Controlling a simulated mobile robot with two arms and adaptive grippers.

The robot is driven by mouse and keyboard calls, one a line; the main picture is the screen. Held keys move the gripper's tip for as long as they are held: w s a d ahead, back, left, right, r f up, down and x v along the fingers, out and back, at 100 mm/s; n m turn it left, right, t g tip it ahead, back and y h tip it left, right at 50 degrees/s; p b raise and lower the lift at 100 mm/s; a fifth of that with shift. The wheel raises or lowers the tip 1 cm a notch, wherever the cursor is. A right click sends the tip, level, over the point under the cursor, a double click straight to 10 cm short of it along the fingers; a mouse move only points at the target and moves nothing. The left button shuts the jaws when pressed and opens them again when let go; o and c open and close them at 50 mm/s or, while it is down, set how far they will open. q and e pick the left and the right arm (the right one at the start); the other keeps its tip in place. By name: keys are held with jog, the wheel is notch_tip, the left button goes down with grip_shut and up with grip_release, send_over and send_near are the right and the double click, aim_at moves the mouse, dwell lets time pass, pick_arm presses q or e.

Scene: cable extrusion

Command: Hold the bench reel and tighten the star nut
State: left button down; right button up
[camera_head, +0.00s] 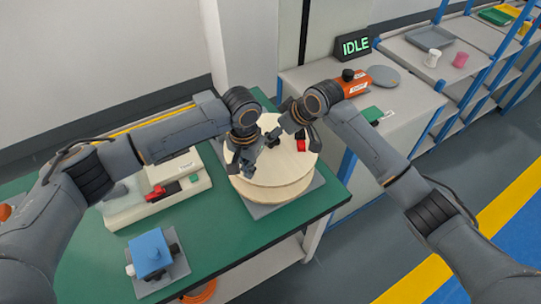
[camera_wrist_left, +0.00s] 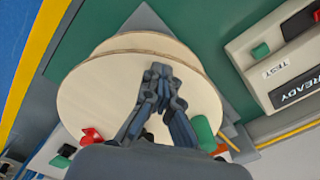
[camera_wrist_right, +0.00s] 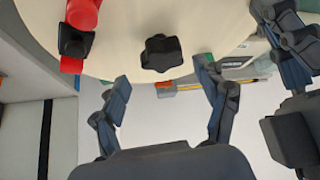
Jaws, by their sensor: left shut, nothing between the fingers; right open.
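The bench reel (camera_head: 285,185), with pale wooden round flanges, lies flat on a grey plate on the green bench. Its upper flange (camera_wrist_left: 95,95) fills much of the left wrist view. My left gripper (camera_head: 244,165) is shut and empty over the left part of the flange; its fingertips (camera_wrist_left: 161,70) meet. Whether it touches the wood I cannot tell. The black star nut (camera_wrist_right: 161,53) shows on the flange in the right wrist view. My right gripper (camera_wrist_right: 163,85) is open, its fingers apart on either side below the nut, not closed on it.
A red and black part (camera_wrist_right: 80,30) sits on the flange beside the nut. A cream tester box (camera_head: 155,190) and a blue box (camera_head: 150,250) stand on the bench to the left. A grey side table (camera_head: 410,105) with an IDLE display (camera_head: 355,46) is at the right.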

pick_arm(q)
jog(key=shift+s+a+f, duration=0.1)
jog(key=shift+s+f, duration=0.05)
jog(key=shift+f, duration=0.25)
pick_arm(e)
jog(key=shift+r, duration=3.1)
pick_arm(q)
jog(key=r+p, duration=0.2)
jog(key=p, duration=0.1)
jog(key=shift+w+r, duration=0.35)
jog(key=shift+r, duration=0.05)
notch_tip(320, 180, up, 2)
jog(key=shift+s+r+p, duration=0.1)
jog(key=shift+s+p, duration=0.05)
jog(key=shift+p, duration=0.95)
jog(key=shift+r+p, duration=0.7)
jog(key=shift+p, duration=0.1)
pick_arm(e)
notch_tip(320, 180, up, 6)
jog(key=shift+w+r, duration=0.2)
jog(key=shift+r, duration=0.05)
pick_arm(q)
notch_tip(320, 180, up, 12)
